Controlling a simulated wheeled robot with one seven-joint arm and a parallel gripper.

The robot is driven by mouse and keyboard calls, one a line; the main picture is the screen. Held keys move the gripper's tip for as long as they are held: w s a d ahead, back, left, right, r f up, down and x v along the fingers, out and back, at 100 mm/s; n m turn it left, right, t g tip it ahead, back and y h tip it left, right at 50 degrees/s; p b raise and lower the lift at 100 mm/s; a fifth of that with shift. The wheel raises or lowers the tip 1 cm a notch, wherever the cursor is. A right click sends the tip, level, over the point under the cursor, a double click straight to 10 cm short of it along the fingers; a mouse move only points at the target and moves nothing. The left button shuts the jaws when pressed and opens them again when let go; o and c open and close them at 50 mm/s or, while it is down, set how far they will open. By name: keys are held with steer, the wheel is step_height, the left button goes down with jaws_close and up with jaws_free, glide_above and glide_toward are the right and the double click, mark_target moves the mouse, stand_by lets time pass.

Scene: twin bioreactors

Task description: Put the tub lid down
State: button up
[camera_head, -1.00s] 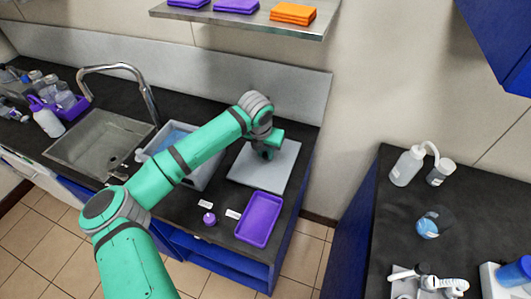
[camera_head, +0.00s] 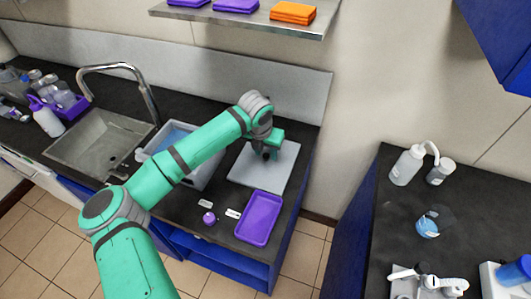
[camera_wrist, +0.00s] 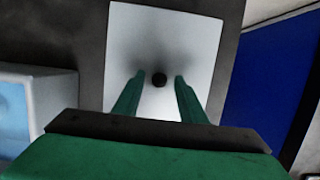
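The tub lid (camera_head: 275,176) is a flat pale grey panel lying on the dark counter, right of the open tub. In the wrist view the lid (camera_wrist: 130,30) has a small round black knob (camera_wrist: 159,79). My gripper (camera_wrist: 158,80) is over the lid with one green finger on each side of the knob, and a gap shows on both sides. The grey tub (camera_head: 208,176) holds something blue and is uncovered; its edge also shows at the left of the wrist view (camera_wrist: 66,100). In the head view my arm hides part of the tub and the knob.
A purple tray (camera_head: 259,218) lies in front of the lid, near the counter edge. A small purple item (camera_head: 209,218) and two white labels (camera_head: 205,203) lie left of it. The sink (camera_head: 98,146) is left of the tub. A wall stands behind the counter.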

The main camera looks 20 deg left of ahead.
mark_target(262, 167)
steer(key=v, duration=1.1)
steer(key=shift+r, duration=0.2)
